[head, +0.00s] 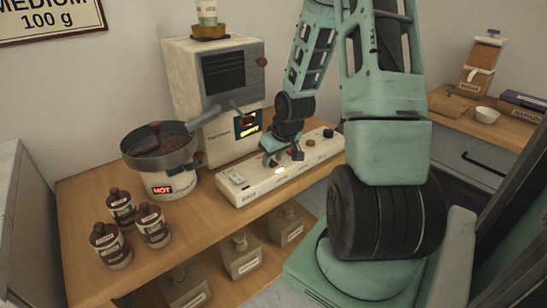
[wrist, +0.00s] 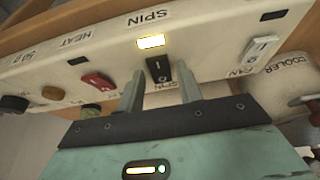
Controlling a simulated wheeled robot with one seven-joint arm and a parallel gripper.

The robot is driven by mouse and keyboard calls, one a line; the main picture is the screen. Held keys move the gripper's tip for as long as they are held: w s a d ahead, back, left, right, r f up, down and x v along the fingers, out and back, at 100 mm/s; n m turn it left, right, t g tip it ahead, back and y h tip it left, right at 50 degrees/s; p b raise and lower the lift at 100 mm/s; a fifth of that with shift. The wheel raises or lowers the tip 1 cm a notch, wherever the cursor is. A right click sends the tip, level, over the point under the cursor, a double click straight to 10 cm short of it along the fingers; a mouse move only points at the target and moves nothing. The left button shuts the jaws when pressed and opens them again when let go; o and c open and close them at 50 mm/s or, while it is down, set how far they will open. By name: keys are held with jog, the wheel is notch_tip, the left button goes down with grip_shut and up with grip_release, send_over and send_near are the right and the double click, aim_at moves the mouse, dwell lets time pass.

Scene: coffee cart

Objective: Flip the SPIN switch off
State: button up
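The black SPIN switch (wrist: 158,68) sits on the white control panel (wrist: 205,42), under the SPIN label. A lit yellow-white lamp (wrist: 151,41) is between label and switch. My gripper (wrist: 160,90) is open and empty. Its two fingers are apart, one on each side of the switch in the wrist view; whether either touches the switch or panel I cannot tell. In the head view my gripper (head: 283,156) is low at the middle of the panel (head: 238,194), and hides the switch there. A lit lamp (head: 279,170) shows just in front of it.
A red switch (wrist: 98,80) by the HEAT label and a white switch (wrist: 262,47) flank the SPIN switch. A pan (head: 158,155) on a heater marked HOT (head: 160,187) stands left. The roaster machine (head: 213,85) is behind the panel. Several brown-capped jars (head: 122,208) stand front left.

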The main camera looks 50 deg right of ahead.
jog(key=c, duration=0.6)
jog(key=g+p, duration=0.1)
jog(key=p, duration=0.1)
jog(key=shift+w+r+p, duration=0.3)
jog(key=shift+r+p, duration=0.1)
jog(key=shift+g+y+p, duration=0.3)
jog(key=shift+g+p, duration=0.1)
jog(key=shift+g, duration=0.1)
jog(key=shift+w+d+f+g, duration=0.1)
jog(key=shift+f+g, duration=0.15)
jog(key=shift+g, duration=0.15)
jog(key=o, duration=1)
jog(key=shift+c, duration=0.2)
